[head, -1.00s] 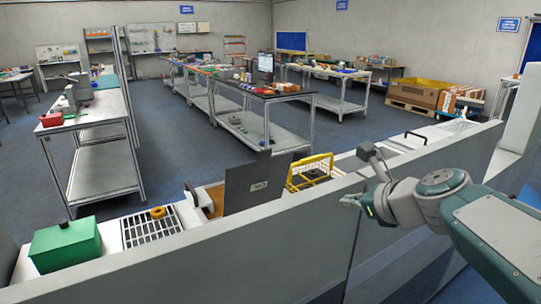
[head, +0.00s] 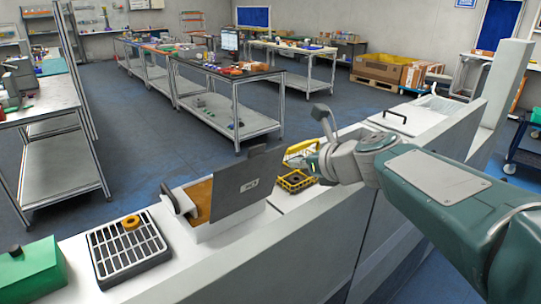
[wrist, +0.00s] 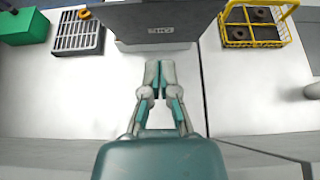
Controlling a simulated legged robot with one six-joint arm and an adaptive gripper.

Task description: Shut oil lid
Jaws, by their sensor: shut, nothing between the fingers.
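The oil lid (head: 248,184) is a dark grey panel with a small white label. It stands raised and tilted at the edge of a white box with a brown-orange opening behind it. It also shows in the wrist view (wrist: 160,20) at the top middle. My gripper (wrist: 159,78) is shut and empty, over the white counter in front of the lid, with a gap between fingertips and panel.
A yellow wire basket (head: 296,181) with dark round parts stands right of the lid. A low wall (head: 340,235) runs along the counter's near side.

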